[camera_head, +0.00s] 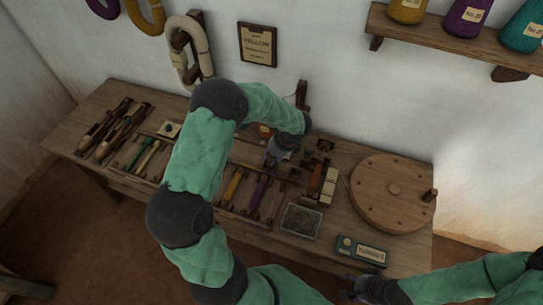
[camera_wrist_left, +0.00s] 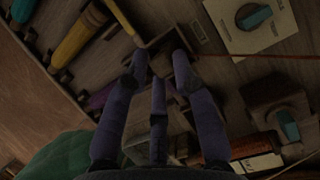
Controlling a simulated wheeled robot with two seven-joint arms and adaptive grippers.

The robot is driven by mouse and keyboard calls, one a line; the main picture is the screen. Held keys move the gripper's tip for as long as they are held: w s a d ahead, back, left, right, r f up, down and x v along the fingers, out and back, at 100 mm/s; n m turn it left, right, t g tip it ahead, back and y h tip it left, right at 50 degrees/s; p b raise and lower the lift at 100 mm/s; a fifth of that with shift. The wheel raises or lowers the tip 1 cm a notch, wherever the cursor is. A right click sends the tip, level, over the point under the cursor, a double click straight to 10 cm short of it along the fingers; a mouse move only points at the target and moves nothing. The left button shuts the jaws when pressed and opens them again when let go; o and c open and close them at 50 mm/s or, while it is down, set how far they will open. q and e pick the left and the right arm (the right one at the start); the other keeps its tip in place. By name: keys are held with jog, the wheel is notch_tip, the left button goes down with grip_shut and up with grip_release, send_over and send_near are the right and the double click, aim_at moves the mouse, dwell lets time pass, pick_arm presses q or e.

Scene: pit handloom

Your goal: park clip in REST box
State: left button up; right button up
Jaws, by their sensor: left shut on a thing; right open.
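My left gripper (camera_head: 275,156) is over the back middle of the bench, below the bent green arm. In the left wrist view its dark fingers (camera_wrist_left: 157,62) are close together, shut on the clip, which is dark and mostly hidden between them. The fingertips are at a small wooden box-like compartment (camera_wrist_left: 158,38); I cannot read a REST label, nor tell whether the clip touches it. My right gripper (camera_head: 358,288) is open at the front edge of the view, away from the clip.
A round wooden disc (camera_head: 393,190) with a peg stands at the right of the bench. A clear tray (camera_head: 300,221) and a labelled device (camera_head: 361,249) lie in front. Yellow and purple bobbins (camera_head: 233,184) lie in the rack. A card with a teal knob (camera_wrist_left: 252,24) is beyond the fingers.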

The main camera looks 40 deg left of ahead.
pick_arm(q)
jog(key=o, duration=1.4)
jog(key=shift+r, duration=0.15)
jog(key=shift+r+p, duration=3.4)
jog(key=shift+r, duration=0.45)
